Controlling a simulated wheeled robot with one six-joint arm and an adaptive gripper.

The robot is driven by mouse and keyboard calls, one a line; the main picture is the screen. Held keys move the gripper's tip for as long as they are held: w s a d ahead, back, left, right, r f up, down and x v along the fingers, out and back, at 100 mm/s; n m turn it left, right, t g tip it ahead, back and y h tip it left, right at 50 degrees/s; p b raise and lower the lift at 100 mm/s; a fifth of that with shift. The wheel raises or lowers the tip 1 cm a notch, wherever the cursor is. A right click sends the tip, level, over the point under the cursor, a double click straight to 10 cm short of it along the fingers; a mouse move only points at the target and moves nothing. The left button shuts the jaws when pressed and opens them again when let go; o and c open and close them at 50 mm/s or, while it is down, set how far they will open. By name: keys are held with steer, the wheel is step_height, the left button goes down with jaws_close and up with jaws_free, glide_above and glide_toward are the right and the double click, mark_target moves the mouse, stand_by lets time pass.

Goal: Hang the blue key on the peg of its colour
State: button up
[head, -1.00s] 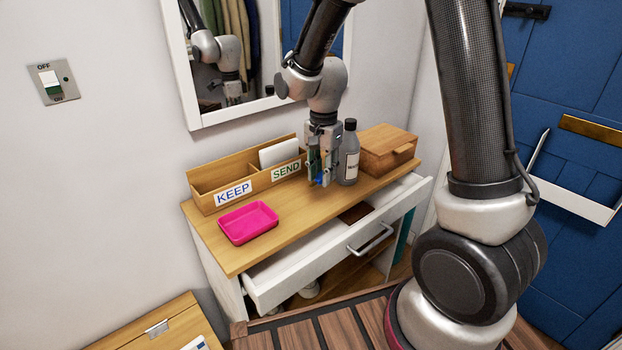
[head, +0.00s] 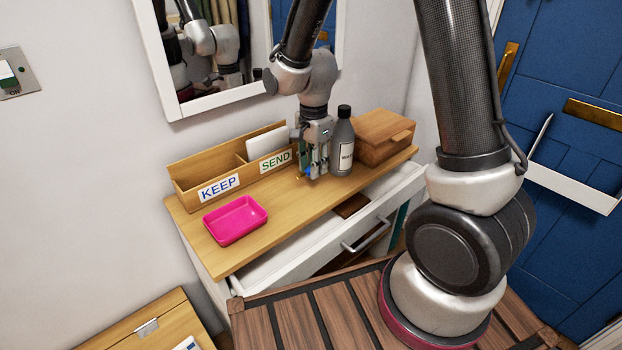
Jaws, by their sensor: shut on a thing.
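My gripper (head: 314,172) points down just above the wooden top of the dresser (head: 290,215), in front of the SEND slot and left of the grey bottle (head: 341,145). It is shut on a small blue thing, which I take to be the blue key (head: 306,178). Only a bit of blue shows at the fingertips; the key's shape is hidden. I cannot tell whether it touches the top. I see no coloured pegs in this view.
A letter rack (head: 190,187) marked KEEP and SEND stands along the wall. A pink tray (head: 235,220) lies in front of it. A wooden box (head: 382,137) stands right of the bottle. The drawer (head: 350,235) is pulled open. A mirror (head: 215,65) hangs above.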

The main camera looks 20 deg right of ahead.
mark_target(313, 186)
steer(key=shift+f, duration=2.2)
steer(key=shift+f, duration=0.15)
steer(key=o, duration=0.9)
